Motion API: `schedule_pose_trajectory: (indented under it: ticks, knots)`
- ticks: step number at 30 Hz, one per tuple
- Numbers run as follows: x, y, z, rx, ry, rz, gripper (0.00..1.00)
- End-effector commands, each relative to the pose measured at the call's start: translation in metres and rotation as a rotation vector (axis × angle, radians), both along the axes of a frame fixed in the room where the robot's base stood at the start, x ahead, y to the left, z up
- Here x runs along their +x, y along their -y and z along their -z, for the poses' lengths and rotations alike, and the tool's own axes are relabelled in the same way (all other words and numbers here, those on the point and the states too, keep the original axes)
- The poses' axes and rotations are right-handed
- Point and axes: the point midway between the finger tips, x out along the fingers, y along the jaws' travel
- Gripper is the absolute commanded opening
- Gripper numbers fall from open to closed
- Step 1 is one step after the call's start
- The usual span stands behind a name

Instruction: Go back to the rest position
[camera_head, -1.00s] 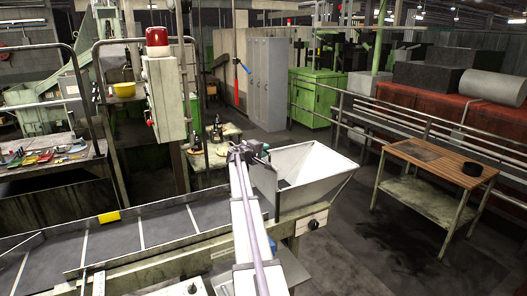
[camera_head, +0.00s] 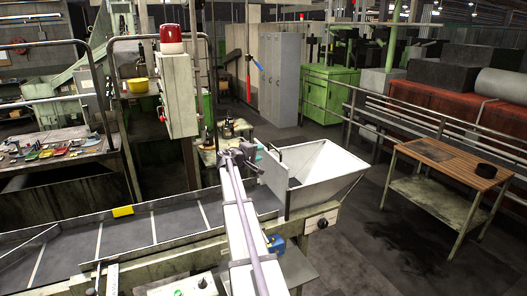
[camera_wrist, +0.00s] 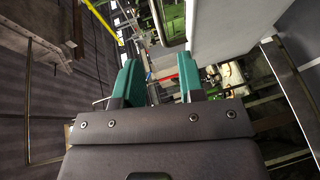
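My gripper (camera_wrist: 160,78) shows in the wrist view with its two teal fingers apart and nothing between them. In the head view my arm reaches forward, and the dark wrist end (camera_head: 240,157) is just left of the white hopper's back corner. A bit of teal finger shows beyond it there; the fingertips are mostly hidden. I cannot tell whether the arm touches anything.
The white hopper (camera_head: 338,168) stands right of my arm. A conveyor (camera_head: 130,235) with a yellow block (camera_head: 123,211) runs left. A control box with a red lamp (camera_head: 172,40) stands behind it. A wooden-topped table (camera_head: 440,155) is at right, with clear floor before it.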

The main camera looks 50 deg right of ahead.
Motion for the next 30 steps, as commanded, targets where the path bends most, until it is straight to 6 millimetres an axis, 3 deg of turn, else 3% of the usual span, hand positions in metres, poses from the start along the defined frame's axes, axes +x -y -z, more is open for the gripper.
schedule_pose_trajectory:
  ticks: [10,14,17,21,26,30]
  knots:
    - [-0.001,0.001,0.000,0.000,0.000,0.004,0.36]
    - [-0.027,-0.016,0.022,0.127,0.066,0.095,0.36]
    - [-0.064,-0.072,0.066,0.332,0.154,0.173,0.36]
    - [-0.088,-0.193,0.137,0.643,0.222,0.200,0.36]
    - [-0.115,-0.338,0.203,0.967,0.211,0.171,0.36]
    - [-0.154,-0.463,0.252,1.217,0.139,0.105,0.36]
